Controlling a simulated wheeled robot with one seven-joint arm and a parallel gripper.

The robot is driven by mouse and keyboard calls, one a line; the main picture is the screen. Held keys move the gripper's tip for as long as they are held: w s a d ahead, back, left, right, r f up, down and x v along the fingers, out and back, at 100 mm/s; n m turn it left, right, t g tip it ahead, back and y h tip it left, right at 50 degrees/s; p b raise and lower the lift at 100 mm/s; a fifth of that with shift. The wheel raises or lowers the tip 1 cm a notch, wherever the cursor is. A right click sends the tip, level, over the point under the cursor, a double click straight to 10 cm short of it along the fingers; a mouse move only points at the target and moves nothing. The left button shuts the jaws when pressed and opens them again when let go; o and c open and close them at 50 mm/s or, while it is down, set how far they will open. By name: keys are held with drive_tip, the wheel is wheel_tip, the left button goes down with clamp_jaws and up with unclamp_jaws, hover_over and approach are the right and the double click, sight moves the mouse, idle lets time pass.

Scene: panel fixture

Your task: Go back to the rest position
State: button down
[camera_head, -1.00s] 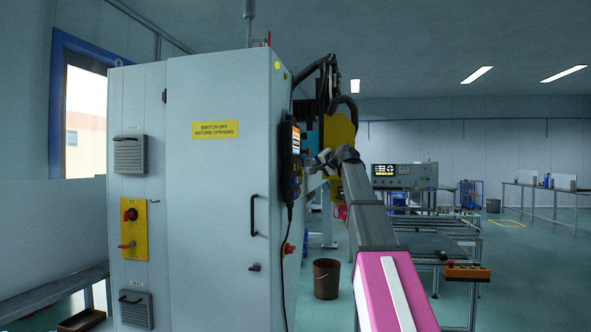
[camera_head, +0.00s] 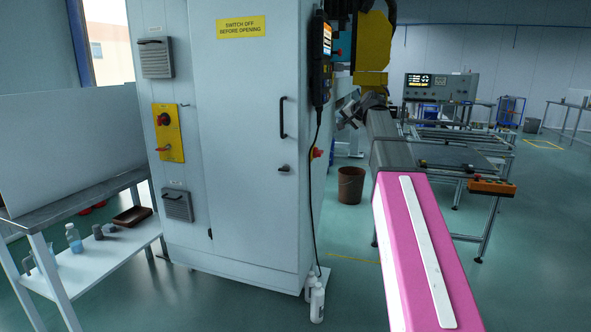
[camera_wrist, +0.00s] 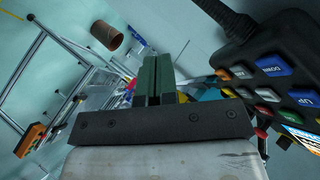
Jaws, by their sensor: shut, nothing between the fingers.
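My gripper (camera_wrist: 155,75) shows in the wrist view as two dark green fingers side by side, closed together with nothing between them. In the head view, my gripper (camera_head: 345,114) is small and partly hidden at the far end of my arm, to the right of the tall grey cabinet (camera_head: 240,130). The black hand pendant (camera_wrist: 268,80) with coloured buttons is close to the right of my fingers in the wrist view. It hangs on the cabinet's right side in the head view (camera_head: 319,75). My fingers appear apart from it.
A brown bin (camera_head: 351,185) stands on the floor beyond the cabinet. A frame table with an orange control box (camera_head: 492,187) is at right. A low bench (camera_head: 95,235) with bottles stands at left. White bottles (camera_head: 317,302) stand at the cabinet's foot. Open floor lies in front.

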drive_tip(key=s+a+f+n+g+h, duration=0.15)
drive_tip(key=s+f, duration=0.35)
drive_tip(key=f, duration=0.6)
drive_tip(key=s+f+g, duration=0.2)
drive_tip(key=s+f, duration=0.2)
drive_tip(key=f, duration=0.7)
drive_tip(key=s+f+n+g+h, duration=0.15)
drive_tip(key=s+f, duration=0.35)
drive_tip(key=f, duration=0.6)
drive_tip(key=s+f+n+g+h, duration=0.2)
drive_tip(key=s+f+g, duration=0.3)
drive_tip(key=s+f, duration=1.5)
drive_tip(key=shift+s+d+f+g+h, duration=0.2)
drive_tip(key=shift+s+d+g+h, duration=0.15)
drive_tip(key=shift+s, duration=0.4)
